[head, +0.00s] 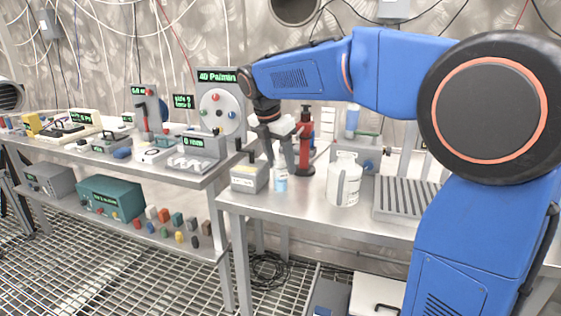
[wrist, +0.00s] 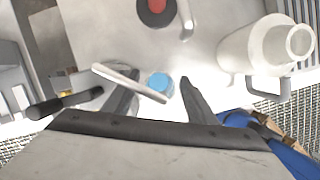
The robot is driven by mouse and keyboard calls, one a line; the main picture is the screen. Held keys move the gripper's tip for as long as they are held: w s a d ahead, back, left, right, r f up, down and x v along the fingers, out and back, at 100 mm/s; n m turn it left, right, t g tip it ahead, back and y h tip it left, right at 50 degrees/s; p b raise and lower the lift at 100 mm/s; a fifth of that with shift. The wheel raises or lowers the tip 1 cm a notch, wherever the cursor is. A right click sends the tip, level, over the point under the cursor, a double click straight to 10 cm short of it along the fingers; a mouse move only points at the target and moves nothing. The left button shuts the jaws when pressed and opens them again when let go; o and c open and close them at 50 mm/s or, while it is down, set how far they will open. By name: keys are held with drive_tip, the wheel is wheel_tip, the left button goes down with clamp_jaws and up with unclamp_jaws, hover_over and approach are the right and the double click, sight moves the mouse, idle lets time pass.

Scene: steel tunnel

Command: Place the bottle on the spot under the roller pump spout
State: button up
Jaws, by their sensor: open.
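The bottle (head: 281,183) is small and clear with blue in it, standing upright on the right-hand steel table. In the wrist view its blue round shape (wrist: 159,82) lies between the fingers, partly covered by a pale bar. My gripper (head: 277,150) is open and points down, its fingers on either side of the bottle's upper part; I cannot tell whether they touch it. It also shows in the wrist view (wrist: 159,92). A unit with a round disc and coloured rollers (head: 217,112), apparently the roller pump, stands on the left table. I cannot make out its spout or the spot.
A grey box (head: 249,176) with a black-handled lever stands left of the bottle. A red dispenser (head: 306,140) stands behind, and a white jug (head: 344,180) is to the right. A ribbed tray (head: 405,200) lies farther right. A gap separates the two tables.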

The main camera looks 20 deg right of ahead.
drive_tip(key=v, duration=1.2)
drive_tip(key=shift+r, duration=0.15)
